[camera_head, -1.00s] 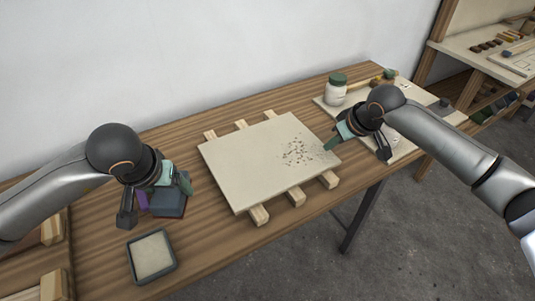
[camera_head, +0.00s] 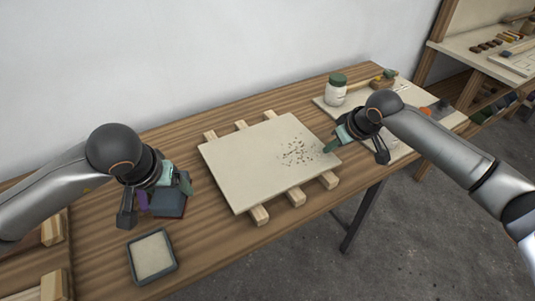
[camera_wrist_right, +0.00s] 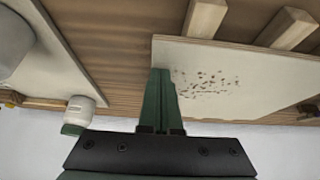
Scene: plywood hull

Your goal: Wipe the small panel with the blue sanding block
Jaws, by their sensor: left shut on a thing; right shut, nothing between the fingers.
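The small panel (camera_head: 240,165) is a pale board resting on wooden slats on the bench. Dark specks (camera_head: 298,152) lie on its right part, and they also show in the right wrist view (camera_wrist_right: 207,84). My left gripper (camera_head: 178,186) is at the left of the panel, shut on what appears to be the dark blue sanding block (camera_head: 168,204). Its fingers partly hide the block, and a purple piece (camera_head: 143,200) shows beside it. My right gripper (camera_head: 331,147) is shut and empty at the panel's right edge. Its green fingers (camera_wrist_right: 161,100) show beside the panel's corner in the right wrist view.
A shallow dark-rimmed tray (camera_head: 176,262) sits at the bench's front left. A jar with a green lid (camera_head: 336,90) and several tools stand on a pale board (camera_head: 406,92) at the right. A wall (camera_head: 200,55) rises behind the bench. Bare wood separates block and panel.

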